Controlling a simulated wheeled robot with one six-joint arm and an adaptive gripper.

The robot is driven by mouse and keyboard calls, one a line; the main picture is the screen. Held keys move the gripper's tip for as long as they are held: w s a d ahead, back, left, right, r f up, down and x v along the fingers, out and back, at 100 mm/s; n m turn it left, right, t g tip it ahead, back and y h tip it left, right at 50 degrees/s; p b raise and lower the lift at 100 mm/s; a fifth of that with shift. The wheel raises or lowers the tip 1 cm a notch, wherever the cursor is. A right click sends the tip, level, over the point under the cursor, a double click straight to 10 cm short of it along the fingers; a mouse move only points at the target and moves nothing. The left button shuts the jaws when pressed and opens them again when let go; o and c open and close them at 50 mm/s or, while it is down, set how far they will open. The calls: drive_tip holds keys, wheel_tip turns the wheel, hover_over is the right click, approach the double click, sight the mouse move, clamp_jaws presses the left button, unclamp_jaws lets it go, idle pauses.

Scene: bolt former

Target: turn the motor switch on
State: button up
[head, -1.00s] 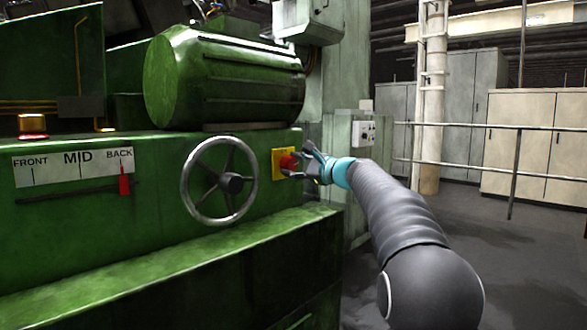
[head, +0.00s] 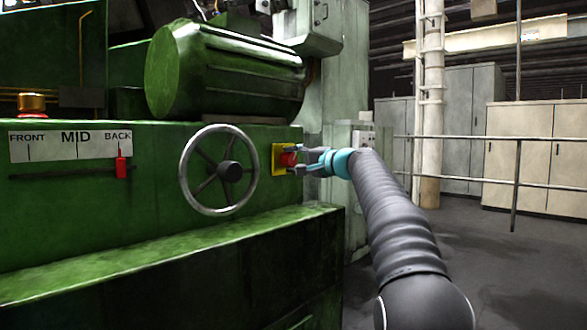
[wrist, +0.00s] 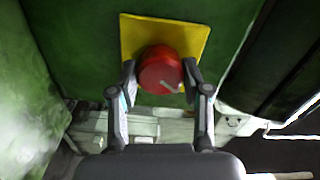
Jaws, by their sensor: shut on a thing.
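The motor switch is a red round knob (wrist: 160,70) on a yellow square plate (wrist: 196,38), set in the green machine's front. A pale mark on the knob's face points to the lower right in the wrist view. In the head view the knob (head: 287,159) and plate (head: 277,159) sit right of the handwheel. My gripper (wrist: 160,78) has one finger on each side of the knob and is shut on it. It also shows in the head view (head: 300,160), reaching in from the right.
A spoked handwheel (head: 229,171) stands just left of the switch. A green ledge (head: 180,254) juts out below. A red slider (head: 121,168) sits under a FRONT, MID, BACK label (head: 70,146). A grey control box (head: 364,139) stands behind my gripper. The floor at right is open.

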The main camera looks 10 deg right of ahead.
drive_tip(key=n+b, duration=0.1)
drive_tip(key=n, duration=0.3)
drive_tip(key=shift+f+b, duration=0.15)
drive_tip(key=shift+b, duration=0.25)
drive_tip(key=shift+n+b, duration=0.45)
drive_tip(key=shift+n, duration=1.05)
drive_tip(key=o, duration=1.2)
drive_tip(key=shift+a, duration=0.1)
drive_tip(key=shift+c, duration=0.2)
drive_tip(key=shift+s, duration=0.1)
drive_tip(key=v, duration=1.2)
